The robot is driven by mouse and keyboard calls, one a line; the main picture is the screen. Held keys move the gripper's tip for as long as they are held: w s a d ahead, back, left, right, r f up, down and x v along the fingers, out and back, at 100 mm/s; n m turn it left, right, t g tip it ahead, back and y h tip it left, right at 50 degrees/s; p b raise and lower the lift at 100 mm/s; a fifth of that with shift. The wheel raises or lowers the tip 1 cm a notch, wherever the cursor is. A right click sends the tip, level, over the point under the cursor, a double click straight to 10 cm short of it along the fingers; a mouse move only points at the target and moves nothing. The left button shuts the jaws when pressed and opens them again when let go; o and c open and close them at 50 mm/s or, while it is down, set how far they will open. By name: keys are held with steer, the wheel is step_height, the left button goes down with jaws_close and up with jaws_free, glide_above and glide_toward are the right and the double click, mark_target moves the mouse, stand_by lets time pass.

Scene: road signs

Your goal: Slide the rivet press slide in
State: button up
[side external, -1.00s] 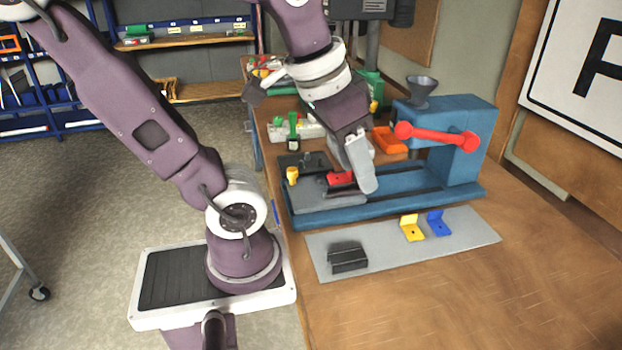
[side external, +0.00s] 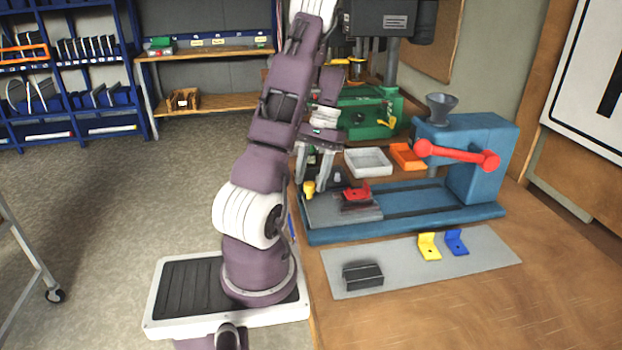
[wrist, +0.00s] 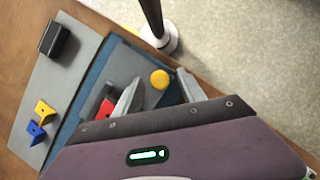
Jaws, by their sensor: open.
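The rivet press (side external: 478,165) is blue with a red lever (side external: 455,154) and a grey hopper on top. Its grey slide (side external: 335,211) sits at the left end of the blue base, away from the press head. A red bracket (side external: 357,192) lies on the slide, and a yellow knob (side external: 309,188) stands at the slide's left end. My gripper (side external: 315,180) is open above the knob end. In the wrist view the yellow knob (wrist: 160,79) shows between the two spread fingers, with the red bracket (wrist: 104,108) beside one finger. Contact with the knob cannot be told.
A grey mat (side external: 400,276) in front holds a black block (side external: 362,276), a yellow bracket (side external: 429,247) and a blue bracket (side external: 456,242). A white tray (side external: 368,162), an orange tray (side external: 407,156) and a green machine (side external: 355,112) stand behind. The wooden table at front right is clear.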

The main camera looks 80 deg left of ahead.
steer(key=shift+d+f, duration=0.1)
steer(key=shift+f, duration=0.15)
jaws_close()
steer(key=shift+r, duration=0.1)
stand_by(1.2)
